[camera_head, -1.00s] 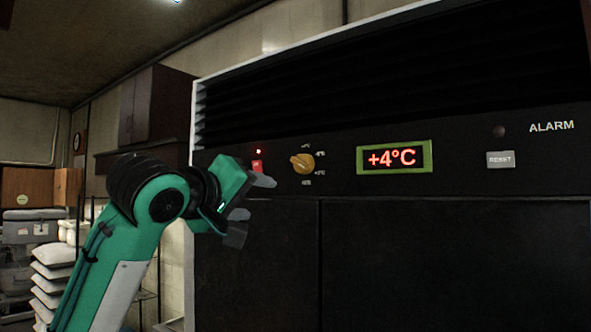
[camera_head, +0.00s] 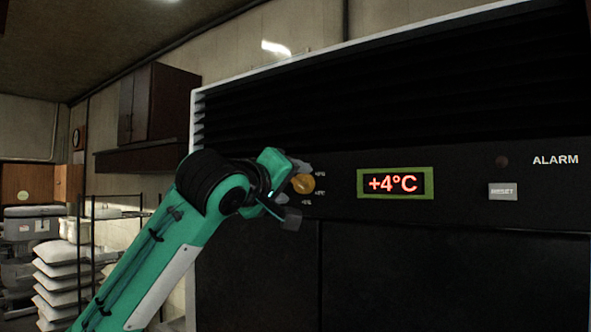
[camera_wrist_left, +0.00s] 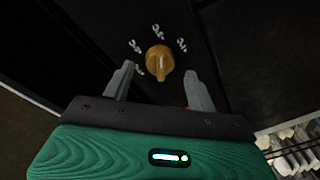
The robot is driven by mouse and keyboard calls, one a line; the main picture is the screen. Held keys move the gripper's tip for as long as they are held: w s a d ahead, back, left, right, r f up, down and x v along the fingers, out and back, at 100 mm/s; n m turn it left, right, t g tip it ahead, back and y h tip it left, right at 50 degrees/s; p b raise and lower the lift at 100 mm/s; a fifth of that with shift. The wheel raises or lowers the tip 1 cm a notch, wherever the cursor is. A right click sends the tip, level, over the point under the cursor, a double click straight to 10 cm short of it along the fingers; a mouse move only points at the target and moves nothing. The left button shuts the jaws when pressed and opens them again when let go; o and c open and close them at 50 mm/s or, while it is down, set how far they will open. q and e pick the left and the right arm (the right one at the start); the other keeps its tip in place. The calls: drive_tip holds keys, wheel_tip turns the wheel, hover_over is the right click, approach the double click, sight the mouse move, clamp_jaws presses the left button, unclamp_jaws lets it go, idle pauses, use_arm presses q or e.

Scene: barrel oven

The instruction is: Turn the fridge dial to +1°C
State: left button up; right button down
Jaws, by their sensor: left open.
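The orange-yellow fridge dial (camera_head: 303,184) is on the dark panel, with small temperature marks around it. The display (camera_head: 394,184) reads +4°C in red. My left gripper (camera_head: 296,190) is open and empty at the left of the dial, its fingers partly overlapping the dial's left edge in the head view. In the left wrist view, the dial (camera_wrist_left: 160,60) lies ahead of and between the two spread fingertips (camera_wrist_left: 160,80); no contact shows. The mark texts are too small to read surely. My right gripper is not in view.
A grey reset button (camera_head: 502,191) and an alarm lamp (camera_head: 502,160) are on the right of the panel. Dark vent slats (camera_head: 400,100) run above it. White sacks (camera_head: 60,270) on a rack stand at the left. The space before the panel's right side is clear.

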sight(302, 184)
use_arm(q)
drive_tip(key=shift+p+x, duration=0.4)
drive_tip(key=shift+x, duration=0.8)
drive_tip(key=c, duration=1)
